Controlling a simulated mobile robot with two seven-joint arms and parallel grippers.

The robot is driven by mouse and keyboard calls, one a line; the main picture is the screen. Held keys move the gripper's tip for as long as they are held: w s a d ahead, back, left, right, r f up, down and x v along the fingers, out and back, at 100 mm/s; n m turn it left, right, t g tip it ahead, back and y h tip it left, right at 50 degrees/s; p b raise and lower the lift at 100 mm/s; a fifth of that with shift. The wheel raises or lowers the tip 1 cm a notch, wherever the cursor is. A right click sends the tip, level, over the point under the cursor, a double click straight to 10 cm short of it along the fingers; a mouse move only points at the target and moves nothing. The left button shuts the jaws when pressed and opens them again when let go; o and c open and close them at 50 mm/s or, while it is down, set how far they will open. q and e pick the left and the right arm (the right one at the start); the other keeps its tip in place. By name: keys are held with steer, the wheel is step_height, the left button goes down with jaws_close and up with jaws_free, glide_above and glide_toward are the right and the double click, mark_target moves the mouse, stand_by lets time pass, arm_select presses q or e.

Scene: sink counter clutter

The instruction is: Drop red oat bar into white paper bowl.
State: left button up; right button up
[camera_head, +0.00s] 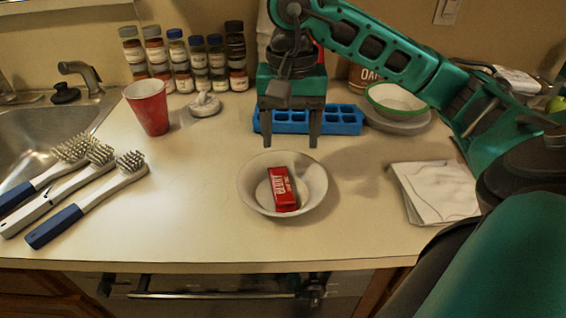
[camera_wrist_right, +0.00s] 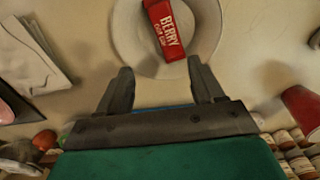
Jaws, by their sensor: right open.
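The red oat bar (camera_head: 283,189) lies inside the white paper bowl (camera_head: 313,187) on the counter. In the right wrist view the red oat bar (camera_wrist_right: 165,30), with "BERRY" on its wrapper, rests in the white paper bowl (camera_wrist_right: 128,30). My right gripper (camera_head: 291,142) is open and empty, above the counter just behind the bowl and apart from the bar. Its two spread fingers (camera_wrist_right: 156,85) show in the right wrist view with nothing between them. My left gripper is not in view.
A red cup (camera_head: 149,107) and several brushes (camera_head: 85,200) stand or lie left, near the sink (camera_head: 35,132). A blue tray (camera_head: 343,120) is behind my gripper. A green-rimmed bowl (camera_head: 396,101) and napkins (camera_head: 437,191) are right. Spice jars (camera_head: 197,60) line the wall.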

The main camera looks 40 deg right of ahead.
step_height(320, 180, up, 7)
steer(key=p, duration=0.2)
steer(key=shift+p, duration=0.4)
